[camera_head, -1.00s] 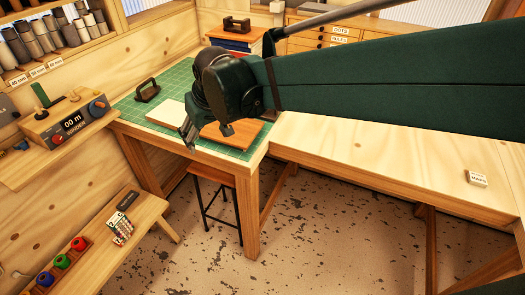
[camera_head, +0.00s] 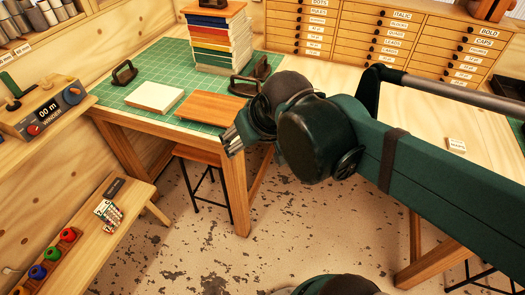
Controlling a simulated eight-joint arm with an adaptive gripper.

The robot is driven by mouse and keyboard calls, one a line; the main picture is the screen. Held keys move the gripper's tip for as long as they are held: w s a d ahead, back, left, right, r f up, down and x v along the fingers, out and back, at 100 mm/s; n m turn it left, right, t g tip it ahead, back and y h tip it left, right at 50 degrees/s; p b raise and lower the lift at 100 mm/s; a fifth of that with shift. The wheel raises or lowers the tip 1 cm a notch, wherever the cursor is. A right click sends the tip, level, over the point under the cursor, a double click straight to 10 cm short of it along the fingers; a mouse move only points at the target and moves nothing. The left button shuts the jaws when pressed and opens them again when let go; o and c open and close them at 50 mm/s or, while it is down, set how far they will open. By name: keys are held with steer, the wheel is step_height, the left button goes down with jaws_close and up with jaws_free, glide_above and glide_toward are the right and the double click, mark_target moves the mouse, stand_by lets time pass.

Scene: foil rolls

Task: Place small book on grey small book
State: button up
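A tall stack of books (camera_head: 222,45) in several colours stands at the back of the green mat. An off-white flat block (camera_head: 154,96), perhaps a book, lies on the left of the mat. I cannot tell which item is the small book or the grey small book. My gripper (camera_head: 231,143) is at the table's front right corner, just right of and nearer than the brown wooden board (camera_head: 212,107). Its fingers are small and seen from the side; I see nothing held, and whether they are open is unclear.
The green mat (camera_head: 182,66) covers the table's left end. A dark-handled tool (camera_head: 125,73) stands at its back left, another (camera_head: 262,67) right of the stack. A labelled winder box (camera_head: 45,113) sits on the left shelf. Drawer cabinets (camera_head: 390,40) line the back.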

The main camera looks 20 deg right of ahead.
steer(key=shift+m+t, duration=0.3)
steer(key=shift+s+d+f, duration=0.3)
steer(key=shift+s+d, duration=0.1)
steer(key=shift+s, duration=0.3)
steer(key=shift+s+d+f, duration=0.3)
steer(key=shift+s+d, duration=0.05)
steer(key=shift+s, duration=0.35)
steer(key=shift+s+d+f, duration=0.3)
steer(key=shift+s+d, duration=0.1)
steer(key=shift+s, duration=0.3)
